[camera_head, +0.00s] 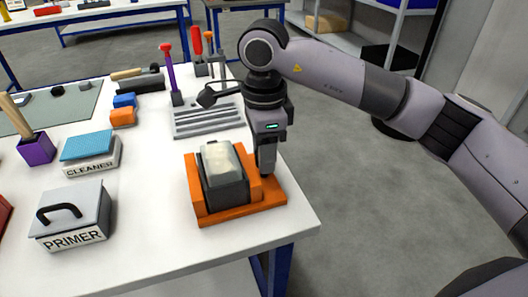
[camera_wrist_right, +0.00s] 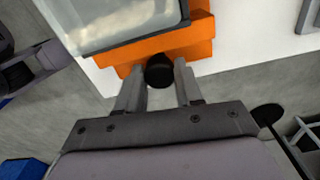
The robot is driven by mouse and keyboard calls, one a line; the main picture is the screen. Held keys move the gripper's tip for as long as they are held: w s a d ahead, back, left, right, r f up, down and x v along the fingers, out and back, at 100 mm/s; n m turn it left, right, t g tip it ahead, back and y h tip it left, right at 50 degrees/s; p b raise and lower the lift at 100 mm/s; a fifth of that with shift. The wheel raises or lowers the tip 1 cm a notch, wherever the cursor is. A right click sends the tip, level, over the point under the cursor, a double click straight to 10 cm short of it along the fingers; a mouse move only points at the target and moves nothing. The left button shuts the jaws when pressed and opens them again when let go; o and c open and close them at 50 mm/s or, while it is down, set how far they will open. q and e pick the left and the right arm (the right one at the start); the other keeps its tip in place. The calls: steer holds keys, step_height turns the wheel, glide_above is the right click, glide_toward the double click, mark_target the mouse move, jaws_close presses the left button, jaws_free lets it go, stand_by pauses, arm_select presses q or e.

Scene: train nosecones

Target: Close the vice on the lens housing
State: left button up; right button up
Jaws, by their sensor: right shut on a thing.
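The orange vice (camera_head: 239,210) stands near the front right corner of the white table; part of it shows at the top of the wrist view (camera_wrist_right: 150,50). The lens housing (camera_head: 222,188), a dark grey box with a pale translucent lens on top, sits upright between the vice's jaws. It also shows in the wrist view (camera_wrist_right: 125,20). My right gripper (camera_head: 267,172) points down at the vice's right side. In the wrist view its fingers (camera_wrist_right: 160,82) are shut on the vice's black round knob (camera_wrist_right: 159,70). Any gap between jaw and housing is hard to judge. My left gripper is out of view.
Left of the vice are a PRIMER box (camera_head: 72,215) with a black handle and a blue-topped CLEANER box (camera_head: 90,153). Behind it lie a grey slotted rack (camera_head: 207,120) and upright tools (camera_head: 171,75). The table's right edge runs close beside the vice.

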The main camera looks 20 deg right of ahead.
steer(key=shift+m, duration=1.1)
steer(key=o, duration=1)
steer(key=shift+o, duration=0.2)
steer(key=shift+r, duration=3.6)
